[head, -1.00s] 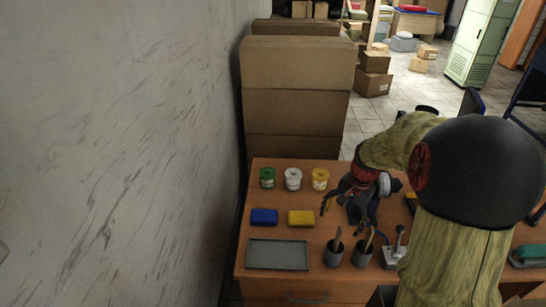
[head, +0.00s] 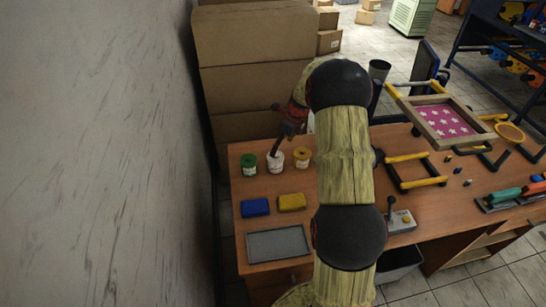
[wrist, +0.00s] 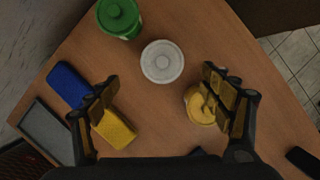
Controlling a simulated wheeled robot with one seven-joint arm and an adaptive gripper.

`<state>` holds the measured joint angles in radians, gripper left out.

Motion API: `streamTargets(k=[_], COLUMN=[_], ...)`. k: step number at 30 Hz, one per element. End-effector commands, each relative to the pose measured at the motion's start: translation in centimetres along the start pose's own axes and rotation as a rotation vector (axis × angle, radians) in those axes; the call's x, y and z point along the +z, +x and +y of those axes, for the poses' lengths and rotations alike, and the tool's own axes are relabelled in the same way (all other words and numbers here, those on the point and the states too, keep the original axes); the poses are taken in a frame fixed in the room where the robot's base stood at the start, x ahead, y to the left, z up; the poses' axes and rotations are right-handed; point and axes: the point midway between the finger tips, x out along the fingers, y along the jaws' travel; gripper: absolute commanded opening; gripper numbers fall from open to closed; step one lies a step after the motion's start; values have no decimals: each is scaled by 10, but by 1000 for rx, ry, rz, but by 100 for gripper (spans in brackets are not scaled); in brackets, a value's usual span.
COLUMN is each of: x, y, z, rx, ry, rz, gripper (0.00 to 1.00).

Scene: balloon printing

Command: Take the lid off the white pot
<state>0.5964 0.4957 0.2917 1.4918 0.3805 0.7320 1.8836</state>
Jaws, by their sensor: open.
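The white pot (head: 275,167) stands in a row of three pots at the back left of the table. In the wrist view its round pale lid (wrist: 162,61) is on it, seen from above. My gripper (head: 283,143) is above the white pot, pointing down; in the head view it partly covers the pot's top. In the wrist view my gripper (wrist: 158,82) is open and empty, with one finger each side of the lid's lower edge. I see no contact with the lid, and the exact height gap cannot be told.
The green pot (head: 248,164) stands left of the white pot, the yellow pot (head: 302,157) right, partly behind my right finger in the wrist view. Blue (head: 255,207) and yellow (head: 292,202) blocks and a grey tray (head: 278,244) lie nearer. The wall (head: 100,150) is left; cardboard boxes (head: 250,85) stand behind.

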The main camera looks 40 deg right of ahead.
Motion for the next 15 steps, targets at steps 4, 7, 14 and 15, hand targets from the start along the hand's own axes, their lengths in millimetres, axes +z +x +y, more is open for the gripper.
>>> streamTargets(k=[4,7,14,15], x=[0,0,1,1], y=[16,22,54,59], z=[0,-1,-3,-3], rx=[0,0,2,1], ry=[-2,-3,-3,-3], rz=[0,0,2,2], gripper=[80,80,80,80])
